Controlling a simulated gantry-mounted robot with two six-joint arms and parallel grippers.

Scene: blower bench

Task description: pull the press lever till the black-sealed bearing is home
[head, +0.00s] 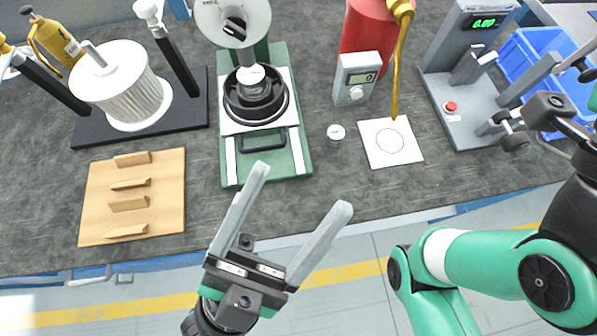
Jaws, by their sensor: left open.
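A press-like stand with a green base (300,150) stands at the back centre. A round pale head (207,15) with a black knob (235,24) hangs over it. A black round housing (240,112) sits on its white plate, with a pale round piece (251,74) at its middle. I cannot make out the black-sealed bearing or a clear press lever. My left gripper (299,192) is open and empty, in front of the stand and apart from it. My right arm (470,255) comes in from the right; its gripper cannot be clearly made out.
A wooden rack (95,215) lies front left. Behind it are a white pleated filter (130,95) and black rods. A grey meter (350,68), small pale disc (336,131), white pad (409,150), red cylinder (368,30), grey display unit (450,88) and blue crate (545,42) stand right.

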